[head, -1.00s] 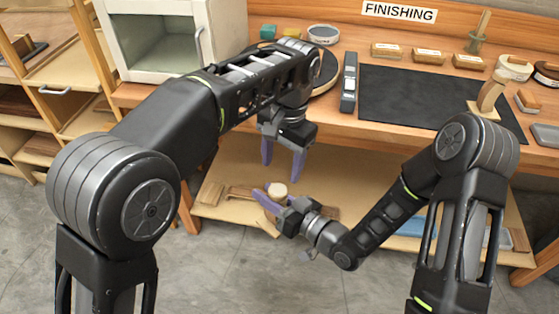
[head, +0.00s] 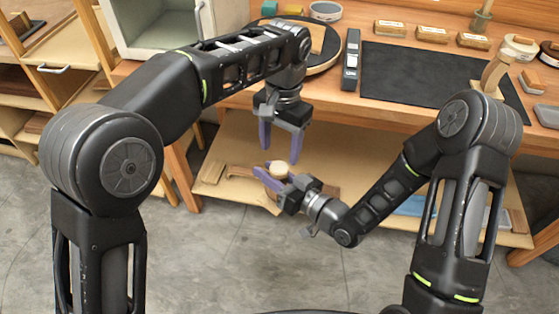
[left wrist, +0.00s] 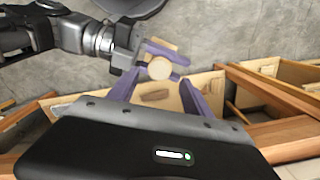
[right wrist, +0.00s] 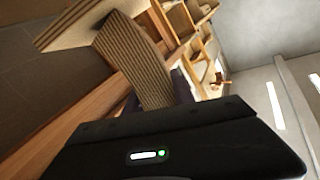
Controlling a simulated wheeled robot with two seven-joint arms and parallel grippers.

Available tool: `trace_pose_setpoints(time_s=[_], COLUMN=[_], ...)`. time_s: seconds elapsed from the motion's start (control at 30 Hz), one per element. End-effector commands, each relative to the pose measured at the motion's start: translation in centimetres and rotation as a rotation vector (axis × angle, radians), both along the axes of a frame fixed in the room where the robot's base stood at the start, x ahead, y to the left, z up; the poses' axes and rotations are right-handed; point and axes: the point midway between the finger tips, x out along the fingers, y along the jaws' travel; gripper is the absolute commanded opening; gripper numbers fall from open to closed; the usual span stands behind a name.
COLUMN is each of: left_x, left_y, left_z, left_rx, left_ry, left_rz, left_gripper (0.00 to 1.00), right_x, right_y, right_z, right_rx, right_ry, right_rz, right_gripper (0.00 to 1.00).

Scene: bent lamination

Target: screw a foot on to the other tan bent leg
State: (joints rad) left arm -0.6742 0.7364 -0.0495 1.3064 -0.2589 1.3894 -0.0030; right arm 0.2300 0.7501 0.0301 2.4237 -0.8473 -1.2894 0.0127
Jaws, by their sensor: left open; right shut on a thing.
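My right gripper (head: 268,182) is shut on a tan bent leg (right wrist: 138,58), whose striped layered edge fills much of the right wrist view. A round pale disc (head: 279,169) sits at the end of the leg facing my left gripper. I cannot tell whether it is a separate foot or part of the leg. My left gripper (head: 280,154) is open and points down, just above the disc. In the left wrist view the disc (left wrist: 160,68) lies between the open purple fingers, with no clear contact. The rest of the leg is mostly hidden by the right gripper.
The workbench (head: 330,104) is behind both grippers, with a dark mat (head: 430,75) and a dark turntable (head: 318,62) bearing a tan board. Its lower shelf (head: 370,160) holds wooden pieces close behind the grippers. A shelf unit stands left. Open floor lies in front.

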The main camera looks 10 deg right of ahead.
Motion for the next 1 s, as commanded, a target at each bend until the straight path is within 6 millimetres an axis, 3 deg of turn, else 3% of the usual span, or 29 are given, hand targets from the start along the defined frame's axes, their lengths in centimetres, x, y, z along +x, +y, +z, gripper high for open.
trace_pose_setpoints(time_s=[0.17,0.3,0.5,0.9,1.0], left_x=[0.1,-0.1,-0.1,-0.1,-0.1], left_y=[0.0,0.1,0.1,0.1,0.1], left_z=[-0.7,-3.2,-5.4,-6.0,-6.0], left_rx=[-0.013,-0.007,-0.009,-0.009,-0.009], left_ry=[-0.009,-0.010,-0.010,-0.010,-0.010], left_rz=[0.001,0.000,0.000,0.000,0.000], left_gripper=[0.58,0.58,0.58,0.58,0.50], right_x=[0.0,0.0,0.0,0.0,0.0], right_y=[0.0,0.0,0.0,0.0,0.0], right_z=[0.1,0.1,0.1,0.1,0.1], right_rx=[0.001,0.001,0.001,0.001,0.001], right_ry=[-0.001,-0.001,-0.001,-0.001,-0.001], right_rz=[0.001,0.001,0.001,0.001,0.001], right_gripper=[0.00,0.00,0.00,0.00,0.00])
